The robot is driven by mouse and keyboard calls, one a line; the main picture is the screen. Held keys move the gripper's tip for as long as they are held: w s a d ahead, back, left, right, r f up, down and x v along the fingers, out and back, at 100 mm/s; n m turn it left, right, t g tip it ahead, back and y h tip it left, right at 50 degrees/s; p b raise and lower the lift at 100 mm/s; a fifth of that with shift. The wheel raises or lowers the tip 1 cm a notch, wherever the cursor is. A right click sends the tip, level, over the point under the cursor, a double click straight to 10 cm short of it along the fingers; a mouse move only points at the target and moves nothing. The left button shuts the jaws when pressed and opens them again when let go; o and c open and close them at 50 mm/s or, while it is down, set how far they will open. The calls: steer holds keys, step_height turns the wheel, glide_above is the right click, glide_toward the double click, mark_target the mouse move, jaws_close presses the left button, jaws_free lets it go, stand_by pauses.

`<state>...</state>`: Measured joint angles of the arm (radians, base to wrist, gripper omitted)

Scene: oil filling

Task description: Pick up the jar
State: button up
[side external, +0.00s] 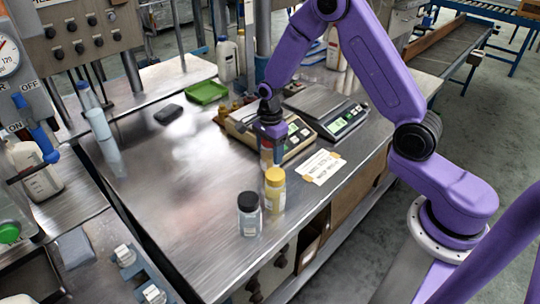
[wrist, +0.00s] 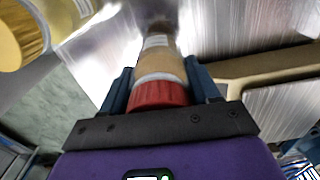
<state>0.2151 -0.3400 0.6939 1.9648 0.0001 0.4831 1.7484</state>
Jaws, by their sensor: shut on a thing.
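A jar with a red lid and tan contents (wrist: 160,68) sits between the two blue fingers of my gripper (wrist: 162,82) in the wrist view. The fingers are shut on it, one on each side near the lid. In the side view my gripper (side external: 268,138) points down in front of the beige scale, with the jar (side external: 267,157) just below it, partly hidden. I cannot tell whether the jar's base touches the table. A jar with a yellow lid (side external: 275,190) stands close by, nearer the camera; it also shows in the wrist view (wrist: 28,32). A dark-lidded jar (side external: 249,216) stands beside it.
A beige scale (side external: 292,148) and a grey scale (side external: 343,121) stand behind my gripper. A paper note (side external: 321,167) lies to the right. A green tray (side external: 206,92) and a dark flat object (side external: 168,115) lie farther back. The metal table's left middle is clear.

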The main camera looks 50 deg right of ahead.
steer(key=s+r, duration=1.1)
steer(key=s, duration=0.3)
steer(key=shift+d, duration=0.25)
stand_by(2.3)
